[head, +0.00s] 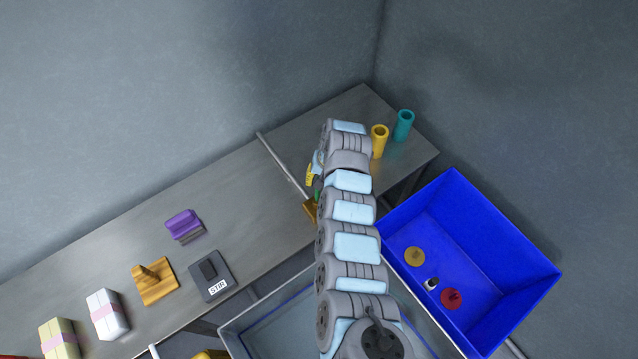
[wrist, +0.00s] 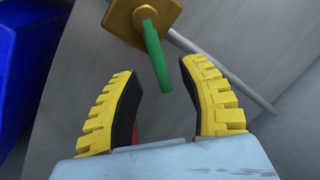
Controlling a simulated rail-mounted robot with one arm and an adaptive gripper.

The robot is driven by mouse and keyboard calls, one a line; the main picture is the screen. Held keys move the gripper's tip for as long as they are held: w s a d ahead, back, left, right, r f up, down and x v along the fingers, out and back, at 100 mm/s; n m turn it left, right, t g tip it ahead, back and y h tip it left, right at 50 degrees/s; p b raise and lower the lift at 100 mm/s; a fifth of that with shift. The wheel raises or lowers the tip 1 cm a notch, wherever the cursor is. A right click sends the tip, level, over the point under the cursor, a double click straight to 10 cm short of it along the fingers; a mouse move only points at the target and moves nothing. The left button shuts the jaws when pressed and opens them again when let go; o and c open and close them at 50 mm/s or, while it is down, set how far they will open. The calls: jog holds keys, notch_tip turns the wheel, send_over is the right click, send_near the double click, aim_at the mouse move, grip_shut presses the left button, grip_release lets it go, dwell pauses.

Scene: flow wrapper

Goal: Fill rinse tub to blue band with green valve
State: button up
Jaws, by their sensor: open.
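The valve has a brass body (wrist: 142,18) and a green handle (wrist: 154,58), seen at the top of the wrist view. In the head view my arm hides most of it; a brass part (head: 310,210) and a bit of green show beside the arm. My gripper (wrist: 158,68) is open, with yellow ridged fingers. The handle's free end appears between the fingertips, and I see no finger touching it; the depth is hard to judge. The grey rinse tub (head: 236,338) is at the bottom of the head view, partly behind my arm, with a blue line inside. Its water level is unclear.
A blue crate (head: 520,270) right of the tub holds a yellow disc, a red disc and a small white-and-dark item. Yellow (head: 379,143) and teal (head: 403,126) cylinders stand at the table's far end. A pipe (head: 280,160) crosses the grey table. Several items lie left.

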notch_tip(320, 180, up, 9)
jog(key=d, duration=0.2)
dwell(0.4)
jog(key=shift+r, duration=0.1)
dwell(6.1)
